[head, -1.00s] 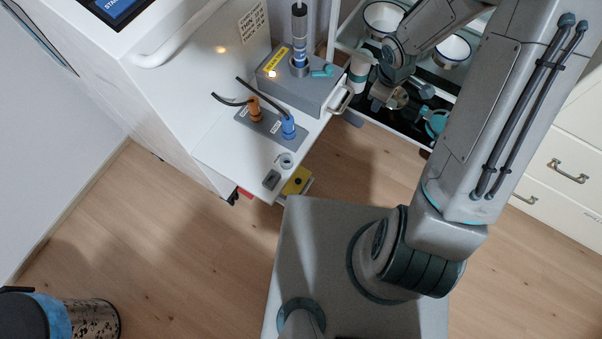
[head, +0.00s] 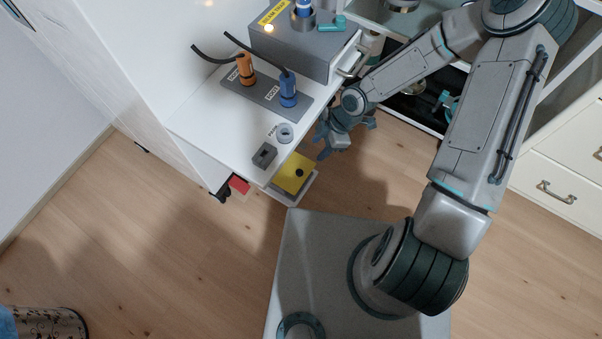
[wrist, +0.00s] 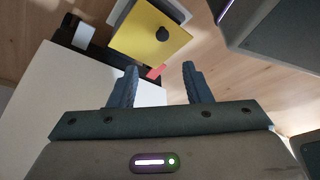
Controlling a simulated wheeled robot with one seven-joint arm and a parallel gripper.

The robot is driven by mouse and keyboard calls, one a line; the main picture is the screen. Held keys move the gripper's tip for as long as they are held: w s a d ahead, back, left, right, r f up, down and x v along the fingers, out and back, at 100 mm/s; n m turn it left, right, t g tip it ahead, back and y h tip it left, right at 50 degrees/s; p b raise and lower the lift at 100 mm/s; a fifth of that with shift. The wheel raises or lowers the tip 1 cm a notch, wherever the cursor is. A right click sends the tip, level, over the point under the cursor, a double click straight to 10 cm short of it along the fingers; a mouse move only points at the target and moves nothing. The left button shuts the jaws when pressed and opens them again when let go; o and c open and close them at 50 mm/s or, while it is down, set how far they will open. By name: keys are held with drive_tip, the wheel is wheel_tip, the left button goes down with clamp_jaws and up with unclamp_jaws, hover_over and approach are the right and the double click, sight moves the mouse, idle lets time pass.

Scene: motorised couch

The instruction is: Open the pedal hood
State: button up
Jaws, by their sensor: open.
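The pedal hood looks like a yellow plate (head: 292,176) with a black knob (head: 300,173), low at the front edge of the white machine, over a pale base. In the wrist view the yellow plate (wrist: 140,42) and its black knob (wrist: 163,34) lie beyond my fingertips. The plate looks flat and closed. My gripper (head: 322,146) is open and empty, to the upper right of the plate in the head view and apart from it. In the wrist view my gripper (wrist: 160,68) has its two fingers spread, with floor and a red piece showing past them.
The white worktop (head: 215,125) overhangs beside the plate and holds a grey box (head: 310,50), an orange plug (head: 246,70) and a blue plug (head: 288,90). A red piece (head: 239,184) is left of the plate.

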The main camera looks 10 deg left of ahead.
sight(300, 172)
drive_tip(key=b+x, duration=0.2)
drive_tip(key=x, duration=0.2)
drive_tip(key=b+x, duration=0.3)
drive_tip(key=x, duration=0.2)
drive_tip(key=b+x, duration=0.2)
drive_tip(key=x, duration=0.2)
drive_tip(key=shift+s+a+f, duration=0.15)
drive_tip(key=shift+s+f, duration=0.15)
drive_tip(key=shift+f, duration=0.05)
